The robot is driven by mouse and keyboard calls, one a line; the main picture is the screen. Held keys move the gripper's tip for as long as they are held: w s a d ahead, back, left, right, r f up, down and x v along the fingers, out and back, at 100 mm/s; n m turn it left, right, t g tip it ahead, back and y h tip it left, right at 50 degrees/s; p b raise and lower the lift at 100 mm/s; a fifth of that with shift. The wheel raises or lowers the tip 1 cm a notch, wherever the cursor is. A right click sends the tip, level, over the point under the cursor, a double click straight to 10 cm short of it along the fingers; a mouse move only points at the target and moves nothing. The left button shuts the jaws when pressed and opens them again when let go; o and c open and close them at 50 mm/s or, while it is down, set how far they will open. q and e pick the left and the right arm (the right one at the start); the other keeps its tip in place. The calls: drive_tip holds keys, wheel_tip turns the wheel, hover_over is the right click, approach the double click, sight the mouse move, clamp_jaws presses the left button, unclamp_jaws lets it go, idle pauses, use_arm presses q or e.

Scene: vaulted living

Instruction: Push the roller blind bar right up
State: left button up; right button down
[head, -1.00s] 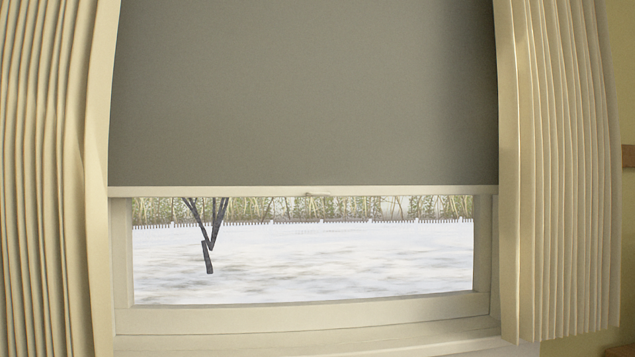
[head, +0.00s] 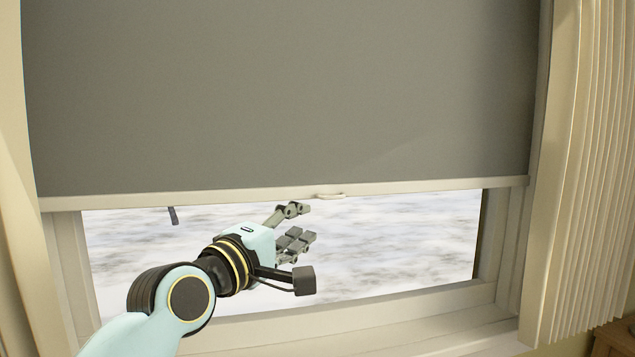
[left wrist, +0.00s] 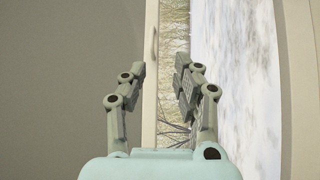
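The grey roller blind (head: 280,90) covers the upper part of the window. Its pale bottom bar (head: 430,187) runs across the window, with a small tab (head: 330,195) near its middle. My left gripper (head: 304,222) is below the bar, in front of the lower pane, with its fingers spread and nothing between them. In the left wrist view the gripper (left wrist: 160,85) is open. There the bar (left wrist: 150,60) runs upright between the fingertips in the picture, with the tab (left wrist: 155,42) ahead of them. I cannot tell any contact with the bar. My right gripper is not in view.
A pleated curtain (head: 590,170) hangs at the right, and the edge of another (head: 12,200) shows at the left. The window sill (head: 420,340) runs below the pane. Snow shows through the glass (head: 400,240).

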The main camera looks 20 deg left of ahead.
sight(333, 198)
use_arm(q)
drive_tip(key=x, duration=0.3)
drive_tip(key=r+x, duration=0.1)
drive_tip(key=x, duration=0.7)
drive_tip(key=shift+d+r, duration=0.2)
clamp_jaws()
